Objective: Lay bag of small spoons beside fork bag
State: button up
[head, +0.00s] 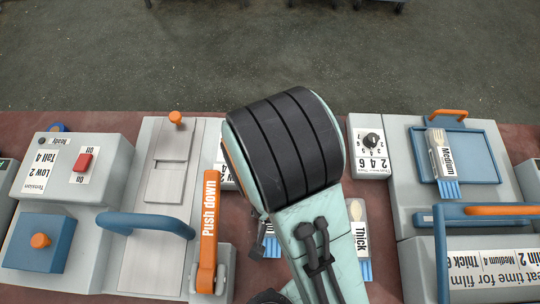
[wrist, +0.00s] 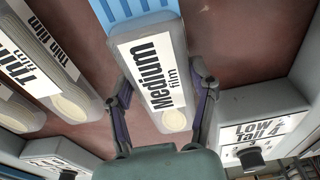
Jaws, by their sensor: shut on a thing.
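My gripper (wrist: 163,84) is shut on a clear bag labelled "Medium film" (wrist: 152,72), with one finger along each side. A round pale spoon end shows at the bag's near end and blue strips at its far end. Another bag labelled "Medium" (head: 447,160) lies on the blue-framed press bed at right in the head view. Its pale top end looks like a fork head, but it is small. A bag labelled "Thick" (head: 359,240) with a spoon end lies on the table right of my arm.
Bags labelled "Thin film" (wrist: 35,70) lie left of the held bag in the wrist view. A grey dial box (head: 370,145), an orange "Push down" lever (head: 209,220) and a control box with a red switch (head: 82,163) stand around. Reddish-brown table shows between them.

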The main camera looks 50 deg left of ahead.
notch_tip(320, 180, up, 9)
jog(key=shift+r, duration=0.2)
jog(key=shift+w+a, duration=0.15)
jog(key=w+a, duration=0.1)
jog(key=w, duration=0.1)
jog(key=w+a, duration=0.1)
jog(key=w, duration=0.1)
jog(key=w+a, duration=0.2)
jog(key=shift+w+r, duration=0.3)
jog(key=shift+w, duration=0.05)
jog(key=w+d+r, duration=0.2)
jog(key=w, duration=2.2)
jog(key=w+d, duration=0.5)
jog(key=d, duration=0.2)
jog(key=w+d+r, duration=0.1)
jog(key=w+d, duration=0.4)
jog(key=d, duration=0.1)
jog(key=w+d+r, duration=0.1)
jog(key=w+d, duration=0.4)
jog(key=d, duration=0.2)
jog(key=shift+d+r, duration=0.1)
jog(key=shift+d, duration=0.2)
send_over(477, 164)
notch_tip(477, 164, down, 9)
jog(key=shift+s+d+f, duration=0.1)
jog(key=shift+s+d, duration=0.05)
